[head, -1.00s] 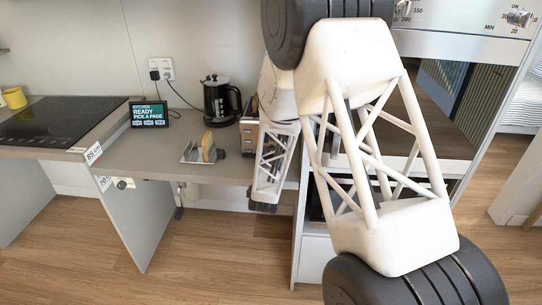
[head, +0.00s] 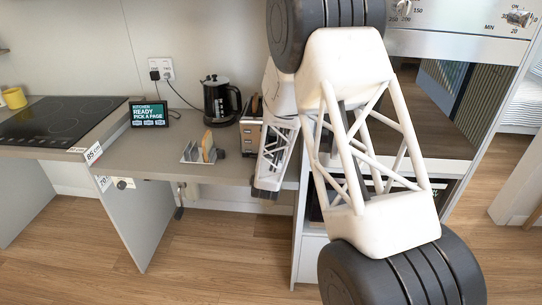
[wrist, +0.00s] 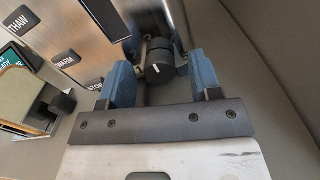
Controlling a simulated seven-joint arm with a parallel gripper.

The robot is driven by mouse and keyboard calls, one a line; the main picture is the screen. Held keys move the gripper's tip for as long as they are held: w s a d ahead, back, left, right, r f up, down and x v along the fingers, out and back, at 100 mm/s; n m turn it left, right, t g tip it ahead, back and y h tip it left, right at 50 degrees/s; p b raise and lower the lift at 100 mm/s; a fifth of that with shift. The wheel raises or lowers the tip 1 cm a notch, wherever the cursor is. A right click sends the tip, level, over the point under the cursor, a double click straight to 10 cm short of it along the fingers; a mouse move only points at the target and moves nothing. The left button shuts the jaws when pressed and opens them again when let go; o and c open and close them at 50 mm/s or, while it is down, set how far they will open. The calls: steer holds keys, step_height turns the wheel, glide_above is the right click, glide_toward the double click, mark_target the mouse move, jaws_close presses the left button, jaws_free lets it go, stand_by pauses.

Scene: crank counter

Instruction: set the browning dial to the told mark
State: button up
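The browning dial (wrist: 160,58) is a dark round knob with a short white pointer line, at the top middle of the wrist view. It sits on the metal front of the toaster (wrist: 62,25), beside the THAW, WARM and STOP buttons. My gripper (wrist: 162,75) is open, its two blue fingers on the left and right of the dial. A gap shows on each side, so I see no contact. In the head view the toaster (head: 250,134) is partly behind my arm, and the dial and gripper are hidden.
A small screen (head: 149,115) reads "READY PICK A PAGE". A hob (head: 60,120) is further left. The counter (head: 150,160) in front of the screen is clear.

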steer(key=c, duration=0.9)
steer(key=shift+n, duration=0.4)
steer(key=n, duration=0.9)
steer(key=shift+a, duration=0.15)
steer(key=o, duration=0.9)
steer(key=shift+o, duration=0.2)
